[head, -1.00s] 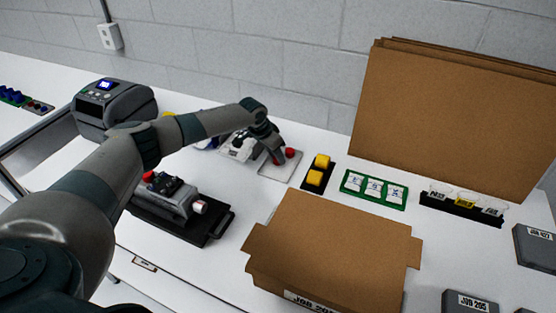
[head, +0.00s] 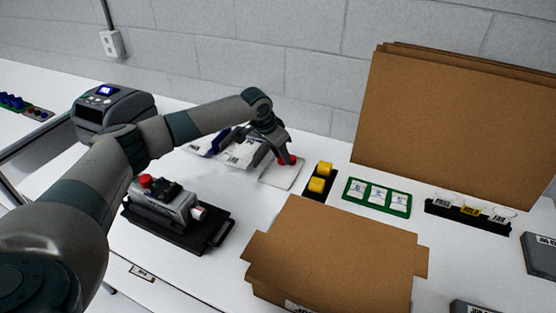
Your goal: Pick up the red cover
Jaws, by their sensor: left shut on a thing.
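My left gripper (head: 284,157) reaches over a light flat plate (head: 281,176) near the back of the table and points down. It is shut on a small red cover (head: 291,160), of which only part shows beside the fingers. I cannot tell whether the cover is clear of the plate. Another red cap (head: 146,181) sits on the grey servo unit (head: 165,204), which rests on a black tray (head: 206,239) at the left. My right gripper is not in view.
A yellow pair of blocks (head: 320,178), a green card holder (head: 376,197) and a black tag rack (head: 468,216) stand to the right. Tall cardboard sheets (head: 455,125) lean behind. A label printer (head: 112,107) stands at the left.

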